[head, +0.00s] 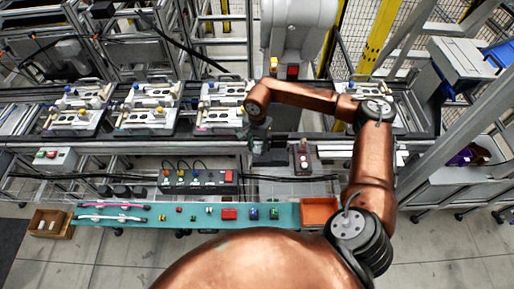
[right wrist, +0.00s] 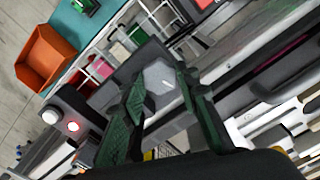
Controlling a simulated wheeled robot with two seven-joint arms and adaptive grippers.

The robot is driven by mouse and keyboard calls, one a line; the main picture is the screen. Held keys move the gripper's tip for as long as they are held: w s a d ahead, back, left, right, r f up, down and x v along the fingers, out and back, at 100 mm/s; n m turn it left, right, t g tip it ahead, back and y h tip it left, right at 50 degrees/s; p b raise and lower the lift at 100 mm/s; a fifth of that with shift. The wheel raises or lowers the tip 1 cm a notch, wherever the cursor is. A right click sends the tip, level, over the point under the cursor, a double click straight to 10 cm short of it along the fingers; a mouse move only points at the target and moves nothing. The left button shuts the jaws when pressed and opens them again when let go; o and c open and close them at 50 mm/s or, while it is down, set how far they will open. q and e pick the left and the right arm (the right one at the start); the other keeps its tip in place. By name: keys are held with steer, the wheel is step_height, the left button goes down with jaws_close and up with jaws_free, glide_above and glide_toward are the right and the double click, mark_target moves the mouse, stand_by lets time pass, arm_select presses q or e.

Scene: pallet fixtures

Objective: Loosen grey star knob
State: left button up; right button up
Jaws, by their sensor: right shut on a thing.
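My right gripper (head: 264,148) hangs below the copper wrist at the front edge of the conveyor, right of the nearest pallet fixture (head: 222,104). In the right wrist view its dark green fingers (right wrist: 163,88) stand on either side of a grey, many-sided piece (right wrist: 159,76) and are closed on it. This piece looks like the grey star knob, though its full outline is partly covered by the fingers. In the head view the knob is hidden under my right arm and gripper. My left gripper is not in view.
Button box (head: 303,160) stands just right of the gripper; control box (head: 199,181) is to its left. In front lies a teal mat (head: 170,222) with small parts and an orange tray (head: 320,212). More pallet fixtures (head: 149,106) line the conveyor leftward.

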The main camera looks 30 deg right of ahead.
mark_target(257, 150)
stand_by(0.3)
steer(key=o, duration=1.2)
steer(key=shift+c, duration=0.2)
step_height(257, 150, up, 12)
